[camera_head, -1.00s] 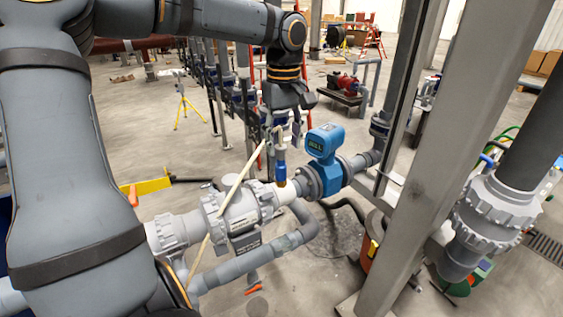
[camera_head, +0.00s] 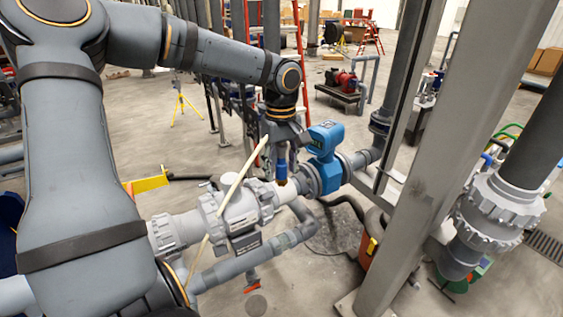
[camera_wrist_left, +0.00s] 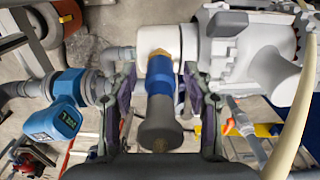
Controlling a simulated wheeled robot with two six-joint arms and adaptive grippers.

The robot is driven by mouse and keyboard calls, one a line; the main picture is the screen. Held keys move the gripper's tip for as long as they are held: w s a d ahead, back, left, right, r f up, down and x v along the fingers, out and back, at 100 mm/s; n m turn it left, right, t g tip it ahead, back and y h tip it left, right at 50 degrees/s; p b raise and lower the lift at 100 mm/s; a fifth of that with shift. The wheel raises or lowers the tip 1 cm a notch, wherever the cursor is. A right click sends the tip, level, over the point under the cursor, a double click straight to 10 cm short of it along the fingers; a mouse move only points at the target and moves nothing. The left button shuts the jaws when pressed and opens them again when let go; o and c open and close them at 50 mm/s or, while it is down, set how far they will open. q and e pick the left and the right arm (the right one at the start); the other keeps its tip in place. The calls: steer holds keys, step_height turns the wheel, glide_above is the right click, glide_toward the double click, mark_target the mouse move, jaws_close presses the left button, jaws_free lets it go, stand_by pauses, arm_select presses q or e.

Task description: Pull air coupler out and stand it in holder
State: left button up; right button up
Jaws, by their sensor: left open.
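The air coupler (camera_head: 281,171) has a blue sleeve and sits upright on the white pipe, between the grey valve and the blue flow meter. In the left wrist view the coupler (camera_wrist_left: 161,78) shows a blue sleeve, a brass fitting at the pipe and a dark grey round end toward the camera. My left gripper (camera_head: 284,160) is over the coupler. In the wrist view its fingers (camera_wrist_left: 160,100) are open, one on each side of the coupler, with gaps visible. I cannot make out a holder for certain. My right gripper is not in view.
The blue flow meter (camera_head: 326,155) stands close to the right of the gripper. A grey valve body (camera_head: 238,209) and a pale rod or hose (camera_head: 230,192) are to the left. A steel column (camera_head: 445,140) stands at the right. An orange container (camera_head: 371,238) stands low beside it.

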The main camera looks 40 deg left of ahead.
mark_target(281, 145)
arm_select(q)
steer(key=shift+d+r, duration=0.1)
stand_by(0.3)
stand_by(0.3)
stand_by(0.4)
jaws_close()
stand_by(0.3)
steer(key=shift+r, duration=3)
